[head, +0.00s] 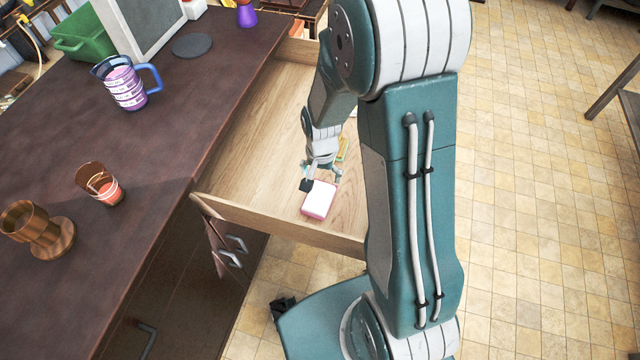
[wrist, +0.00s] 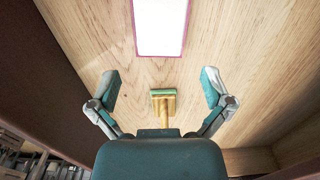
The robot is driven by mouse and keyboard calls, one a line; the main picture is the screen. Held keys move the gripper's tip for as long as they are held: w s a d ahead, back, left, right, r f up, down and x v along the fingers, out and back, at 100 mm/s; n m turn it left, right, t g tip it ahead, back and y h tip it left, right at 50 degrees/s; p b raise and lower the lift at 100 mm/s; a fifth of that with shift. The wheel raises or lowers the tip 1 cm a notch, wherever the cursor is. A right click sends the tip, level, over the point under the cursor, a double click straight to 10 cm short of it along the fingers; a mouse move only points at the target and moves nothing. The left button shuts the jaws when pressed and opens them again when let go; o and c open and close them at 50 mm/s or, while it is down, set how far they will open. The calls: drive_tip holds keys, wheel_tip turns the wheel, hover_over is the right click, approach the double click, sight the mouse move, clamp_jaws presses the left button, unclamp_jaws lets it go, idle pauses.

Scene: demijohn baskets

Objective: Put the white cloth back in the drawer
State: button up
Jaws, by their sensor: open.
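The white cloth (head: 319,200) appears as a flat white rectangle with a pink edge, lying on the floor of the open wooden drawer (head: 285,226) near its front panel. In the wrist view the white cloth (wrist: 161,24) is at the top, partly cut off by the frame. My gripper (head: 322,180) is inside or just over the drawer, close to the cloth. In the wrist view my gripper (wrist: 161,88) has its two fingers spread wide with nothing between the tips, and the cloth lies beyond them. The exact height above the drawer floor is unclear.
A yellow-handled tool with a green strip (wrist: 163,94) lies in the drawer below the gripper. On the dark counter (head: 150,190) stand a purple-banded jug (head: 125,85), a glass with orange contents (head: 100,184) and a wooden goblet (head: 40,230). Tiled floor lies right.

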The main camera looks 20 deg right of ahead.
wheel_tip(320, 180, up, 4)
wheel_tip(320, 180, up, 14)
drive_tip(key=r+n+t, duration=0.1)
drive_tip(key=n+t, duration=0.2)
hover_over(321, 192)
drive_tip(key=s, duration=0.4)
drive_tip(key=s+r+n+t, duration=0.2)
drive_tip(key=s+r+n, duration=0.2)
drive_tip(key=s+r, duration=0.5)
drive_tip(key=shift+s+a+t, duration=0.3)
drive_tip(key=shift+s+a, duration=0.15)
drive_tip(key=shift+s, duration=0.6)
